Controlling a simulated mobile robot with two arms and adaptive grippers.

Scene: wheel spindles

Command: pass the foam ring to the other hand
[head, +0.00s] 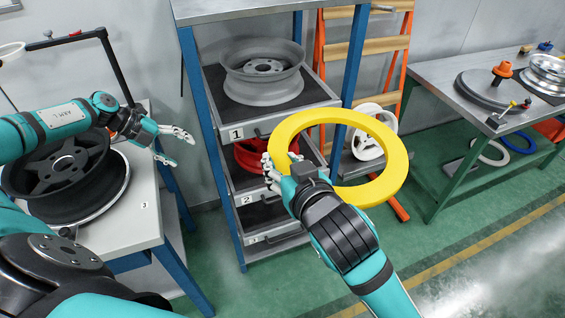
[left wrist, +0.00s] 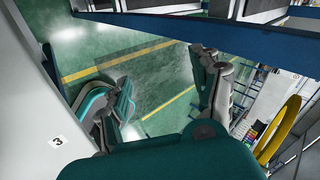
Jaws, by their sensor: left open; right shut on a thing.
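The foam ring (head: 392,150) is a large flat yellow ring in the head view. My right gripper (head: 277,172) is shut on its left side and holds it up in the air in front of the shelf rack. The fingers hide a little of the ring's rim. My left gripper (head: 182,148) is open and empty, to the left of the ring and apart from it, beside the white table. In the left wrist view, the left fingers (left wrist: 165,95) are spread apart, and part of the yellow ring (left wrist: 278,130) shows at the right edge.
A blue-framed rack (head: 190,75) with numbered shelves holds a grey wheel rim (head: 262,72) and a red one (head: 262,152). A white table (head: 138,222) at left carries a black wheel (head: 60,165). A green workbench (head: 430,75) stands at right. Open green floor lies between.

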